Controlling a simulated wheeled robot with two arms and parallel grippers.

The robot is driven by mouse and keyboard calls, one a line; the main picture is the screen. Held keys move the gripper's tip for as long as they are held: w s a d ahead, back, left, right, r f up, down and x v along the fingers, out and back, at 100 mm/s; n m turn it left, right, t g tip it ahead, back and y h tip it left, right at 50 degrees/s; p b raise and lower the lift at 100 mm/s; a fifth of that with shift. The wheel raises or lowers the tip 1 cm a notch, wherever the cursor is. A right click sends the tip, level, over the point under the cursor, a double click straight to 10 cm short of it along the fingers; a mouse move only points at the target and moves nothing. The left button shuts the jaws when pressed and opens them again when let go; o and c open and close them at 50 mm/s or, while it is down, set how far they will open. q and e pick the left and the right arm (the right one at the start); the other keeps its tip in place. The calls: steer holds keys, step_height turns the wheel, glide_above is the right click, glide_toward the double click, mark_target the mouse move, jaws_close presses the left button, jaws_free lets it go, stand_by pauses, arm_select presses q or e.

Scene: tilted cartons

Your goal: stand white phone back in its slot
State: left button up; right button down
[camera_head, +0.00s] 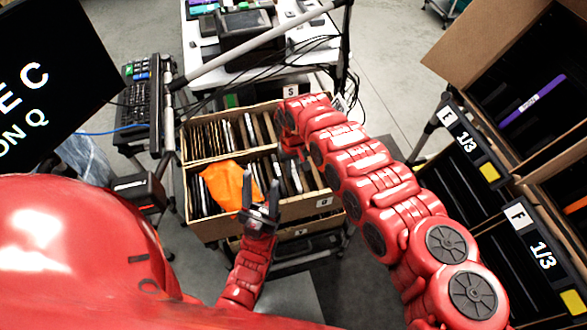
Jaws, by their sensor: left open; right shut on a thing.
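A double-row carton (222,229) stands tilted on a cart, with several thin phones upright in its slots. I cannot tell the white phone apart from the other pale and dark edges. My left gripper (261,190) is open and empty at the carton's near edge, just in front of an orange cloth-like thing (228,184). My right arm reaches over the carton's right side. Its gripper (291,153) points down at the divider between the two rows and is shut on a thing. Its fingertips and what they hold are mostly hidden by the hand and arm.
A white table (312,43) with dark devices stands behind the carton, and a grey pole crosses in front of it. A black screen (50,85) and keyboard (136,105) are at left. Open cartons, including a brown one (478,40), fill the right side.

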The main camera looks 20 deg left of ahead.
steer(key=c, duration=0.8)
jaws_free()
steer(key=shift+o, duration=0.2)
steer(key=shift+r, duration=0.1)
step_height(320, 180, up, 17)
steer(key=b, duration=0.4)
steer(key=shift+r, duration=0.15)
step_height(320, 180, up, 7)
steer(key=p, duration=0.2)
